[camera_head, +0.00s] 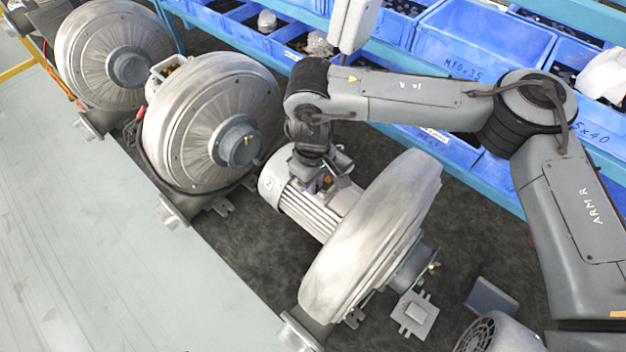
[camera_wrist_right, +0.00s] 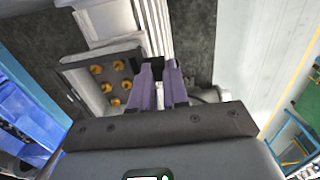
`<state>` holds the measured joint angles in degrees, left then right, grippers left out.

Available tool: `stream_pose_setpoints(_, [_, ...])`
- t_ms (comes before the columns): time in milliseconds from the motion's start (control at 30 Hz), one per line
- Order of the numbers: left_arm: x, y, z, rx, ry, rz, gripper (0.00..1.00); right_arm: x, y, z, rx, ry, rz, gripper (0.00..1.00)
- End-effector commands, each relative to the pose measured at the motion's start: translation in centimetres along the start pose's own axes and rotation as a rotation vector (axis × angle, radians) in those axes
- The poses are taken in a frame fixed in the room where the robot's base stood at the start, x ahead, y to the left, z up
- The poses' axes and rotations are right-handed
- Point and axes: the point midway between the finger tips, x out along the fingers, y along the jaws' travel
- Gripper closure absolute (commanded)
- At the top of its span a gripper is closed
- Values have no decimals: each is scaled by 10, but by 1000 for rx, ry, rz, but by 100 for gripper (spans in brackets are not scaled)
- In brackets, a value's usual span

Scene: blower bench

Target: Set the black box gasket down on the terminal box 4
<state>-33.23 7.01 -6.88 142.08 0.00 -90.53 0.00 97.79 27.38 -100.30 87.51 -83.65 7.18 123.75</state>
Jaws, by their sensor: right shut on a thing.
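My right gripper (camera_head: 318,184) is over the motor of the middle blower in the head view, mostly hidden by its own wrist. In the right wrist view its purple fingers (camera_wrist_right: 159,84) are shut on a small black part at their tips, which I take for the black box gasket (camera_wrist_right: 141,64); most of its outline is hard to make out. An open grey terminal box (camera_wrist_right: 68,84) with several brass studs is just left of the fingertips. Whether the gasket touches the box rim I cannot tell, and I cannot read a number on the box. My left gripper is not in view.
The finned motor (camera_head: 309,211) and large blower housing (camera_head: 370,240) lie under my right arm. Two more blowers (camera_head: 205,125) (camera_head: 115,55) stand to the left. Blue bins (camera_head: 480,45) line the back. A small grey part (camera_head: 414,314) lies at the front right.

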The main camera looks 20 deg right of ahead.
Motion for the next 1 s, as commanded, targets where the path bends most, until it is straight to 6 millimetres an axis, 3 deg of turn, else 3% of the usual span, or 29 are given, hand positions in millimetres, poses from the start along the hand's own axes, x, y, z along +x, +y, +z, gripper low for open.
stream_pose_setpoints(1000, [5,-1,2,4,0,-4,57,12,0,0,0,0,-1,100])
